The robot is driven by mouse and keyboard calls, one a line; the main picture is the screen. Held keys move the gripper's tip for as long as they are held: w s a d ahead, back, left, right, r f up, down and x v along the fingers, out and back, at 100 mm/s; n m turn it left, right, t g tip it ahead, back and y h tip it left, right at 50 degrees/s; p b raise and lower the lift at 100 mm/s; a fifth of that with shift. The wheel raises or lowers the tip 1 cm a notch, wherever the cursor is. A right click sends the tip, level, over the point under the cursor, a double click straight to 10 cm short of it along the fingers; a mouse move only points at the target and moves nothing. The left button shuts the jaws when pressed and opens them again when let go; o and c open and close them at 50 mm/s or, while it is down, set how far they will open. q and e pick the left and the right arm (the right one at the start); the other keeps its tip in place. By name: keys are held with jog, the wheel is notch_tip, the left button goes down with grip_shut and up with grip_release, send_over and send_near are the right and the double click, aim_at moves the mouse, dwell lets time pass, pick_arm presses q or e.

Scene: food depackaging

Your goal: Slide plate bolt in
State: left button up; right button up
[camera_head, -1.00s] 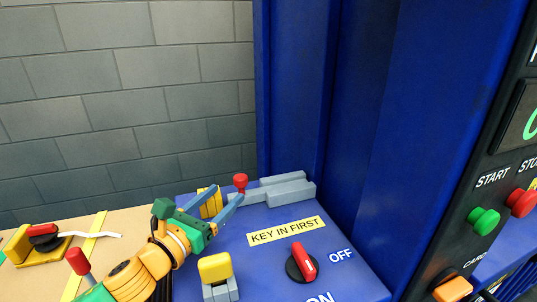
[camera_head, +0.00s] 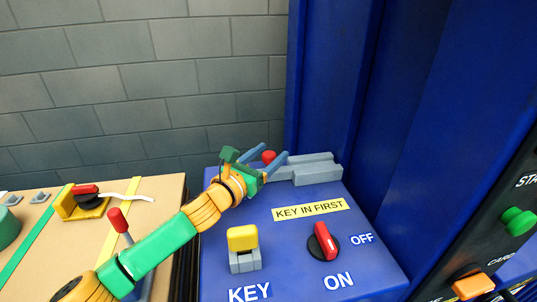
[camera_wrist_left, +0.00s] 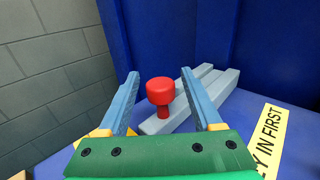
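The plate bolt is a grey bar in a grey guide (camera_head: 315,170) at the back of the blue panel, with a red knob (camera_head: 268,156) standing up from its left end. My left gripper (camera_head: 275,152) is open, its two blue fingers on either side of the knob. In the left wrist view the red knob (camera_wrist_left: 160,91) stands between the open fingers (camera_wrist_left: 160,73), with a gap visible on both sides. The grey bar (camera_wrist_left: 205,95) runs away behind the right finger, which hides part of it. My right gripper is not in view.
The blue panel has a yellow "KEY IN FIRST" label (camera_head: 309,209), a red rotary switch (camera_head: 323,241) and a yellow-topped key block (camera_head: 243,243). A tall blue cabinet wall (camera_head: 420,130) rises close behind and right of the bolt. A red-knobbed lever (camera_head: 118,219) stands beside my left arm.

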pick_arm(q)
grip_shut()
jog(key=shift+f, duration=0.1)
dwell(1.1)
